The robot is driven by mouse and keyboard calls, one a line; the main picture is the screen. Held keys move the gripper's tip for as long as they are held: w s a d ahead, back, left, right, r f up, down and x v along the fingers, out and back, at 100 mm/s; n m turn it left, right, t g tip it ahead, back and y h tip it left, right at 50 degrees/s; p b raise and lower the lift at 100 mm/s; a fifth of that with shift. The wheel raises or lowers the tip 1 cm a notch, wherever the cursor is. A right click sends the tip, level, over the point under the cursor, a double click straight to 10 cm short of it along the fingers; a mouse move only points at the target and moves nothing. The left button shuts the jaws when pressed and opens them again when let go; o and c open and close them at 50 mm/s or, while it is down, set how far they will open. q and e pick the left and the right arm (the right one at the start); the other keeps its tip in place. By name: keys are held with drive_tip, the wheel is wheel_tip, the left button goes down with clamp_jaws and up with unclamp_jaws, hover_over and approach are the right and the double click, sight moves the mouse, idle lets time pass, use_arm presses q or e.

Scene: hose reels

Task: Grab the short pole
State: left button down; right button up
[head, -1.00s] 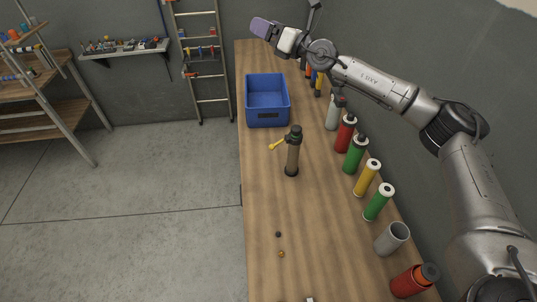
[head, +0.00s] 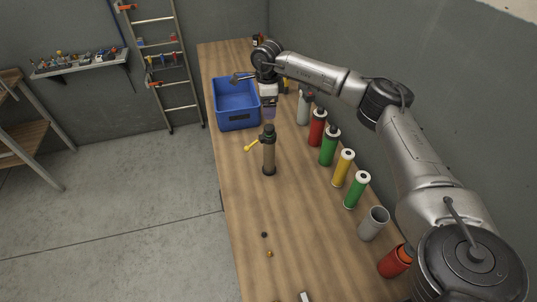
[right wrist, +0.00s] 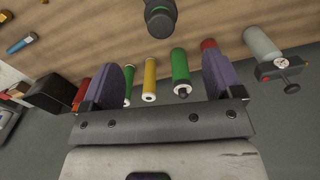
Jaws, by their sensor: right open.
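The likely short pole (head: 268,152), a tan-brown cylinder with black ends, stands upright on the wooden workbench in the head view. Its dark end (right wrist: 160,16) shows at the top of the right wrist view, beyond the fingers. My right gripper (head: 269,112) points down with purple fingers, beside the blue bin and just above the pole in the picture. It also shows in the right wrist view (right wrist: 170,72), fingers spread with nothing held between them. My left gripper is not in view.
A blue bin (head: 239,119) stands behind the pole, and a small yellow tool (head: 251,146) lies to its left. Several coloured cylinders, including a red one (head: 317,128) and a yellow one (head: 343,168), line the wall side. The bench's front-left stretch is mostly clear.

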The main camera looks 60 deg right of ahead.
sight(268, 134)
wheel_tip(268, 134, down, 8)
drive_tip(key=shift+f, duration=0.15)
drive_tip(key=shift+f+p, duration=0.45)
drive_tip(key=shift+f, duration=2.25)
drive_tip(key=c, duration=1.5)
drive_tip(key=shift+c, duration=0.4)
drive_tip(key=shift+r, duration=0.1)
